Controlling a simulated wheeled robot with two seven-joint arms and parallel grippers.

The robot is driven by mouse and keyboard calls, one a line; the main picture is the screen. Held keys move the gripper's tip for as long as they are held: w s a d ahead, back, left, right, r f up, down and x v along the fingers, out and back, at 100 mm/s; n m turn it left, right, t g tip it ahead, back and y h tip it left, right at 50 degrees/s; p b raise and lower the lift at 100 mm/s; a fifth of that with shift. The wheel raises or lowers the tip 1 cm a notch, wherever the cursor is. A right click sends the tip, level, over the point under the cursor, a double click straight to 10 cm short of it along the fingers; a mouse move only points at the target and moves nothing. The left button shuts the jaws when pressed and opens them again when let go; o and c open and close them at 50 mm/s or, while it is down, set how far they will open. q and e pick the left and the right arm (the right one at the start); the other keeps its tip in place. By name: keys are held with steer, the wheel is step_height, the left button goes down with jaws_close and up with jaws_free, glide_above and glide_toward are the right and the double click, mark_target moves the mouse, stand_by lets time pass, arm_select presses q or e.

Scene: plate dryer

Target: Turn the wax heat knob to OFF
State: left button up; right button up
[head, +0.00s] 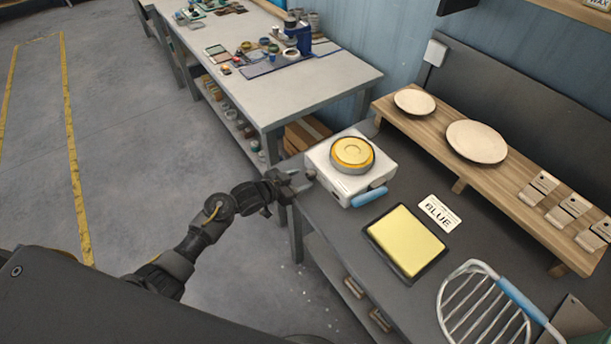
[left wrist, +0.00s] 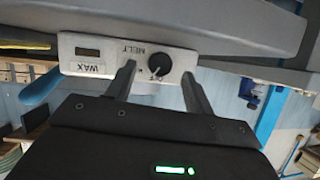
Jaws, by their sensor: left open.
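The wax heater (head: 322,168) is a white box with a round yellow wax pot (head: 352,154) on top and a blue handle (head: 369,197). It stands on the dark bench near its left edge. In the left wrist view, which is upside down, its front panel (left wrist: 108,66) carries a WAX label, a MELT marking and a dark round knob (left wrist: 159,66). My left gripper (head: 286,184) is open in front of this panel. In the left wrist view its fingers (left wrist: 159,72) stand on either side of the knob, with gaps visible. Contact and the knob's exact setting cannot be told. My right gripper is not in view.
A wooden shelf (head: 430,133) with plates stands behind. Another workbench (head: 318,85) is farther back. Open floor lies left.

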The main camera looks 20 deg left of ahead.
mark_target(308, 176)
arm_select(q)
steer(key=shift+x, duration=1.6)
steer(key=shift+a, duration=0.1)
steer(key=c, duration=1)
steer(key=shift+r+p, duration=0.1)
steer(key=shift+p, duration=0.2)
steer(key=shift+w+n+h, duration=0.1)
steer(key=shift+n+h, duration=0.3)
steer(key=shift+n, duration=0.2)
steer(key=shift+n+g+h+p, duration=0.3)
steer(key=shift+n+g+p, duration=0.1)
steer(key=shift+g, duration=0.1)
steer(key=shift+n+g+h, duration=0.4)
steer(key=shift+n+h, duration=0.2)
steer(key=shift+n, duration=0.5)
